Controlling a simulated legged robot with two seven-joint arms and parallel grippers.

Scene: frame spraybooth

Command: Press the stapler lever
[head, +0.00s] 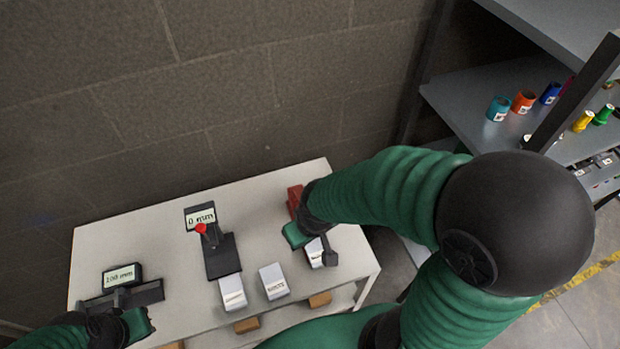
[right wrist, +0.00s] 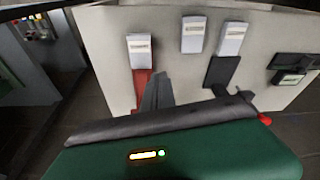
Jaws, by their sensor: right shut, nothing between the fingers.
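A red device (head: 295,200), which looks like the stapler, stands at the right end of the white table, largely hidden by my right arm and gripper. It also shows in the right wrist view (right wrist: 140,82), behind a white labelled block (right wrist: 141,50). Its lever cannot be made out. My right gripper (head: 329,253) is shut and empty, with its fingers pointing down beside the red device and the labelled block. In the right wrist view the fingers (right wrist: 157,92) overlap the red device's edge; contact cannot be told. My left gripper (head: 138,322) is at the lower left, its fingers unclear.
A black device with a red-knobbed lever (head: 201,229) and a display stands mid-table. Another black device with a display (head: 122,277) is at the left, close to my left gripper. White labelled blocks (head: 233,292) (head: 274,281) line the front. A grey shelf (head: 470,110) with coloured spools stands right.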

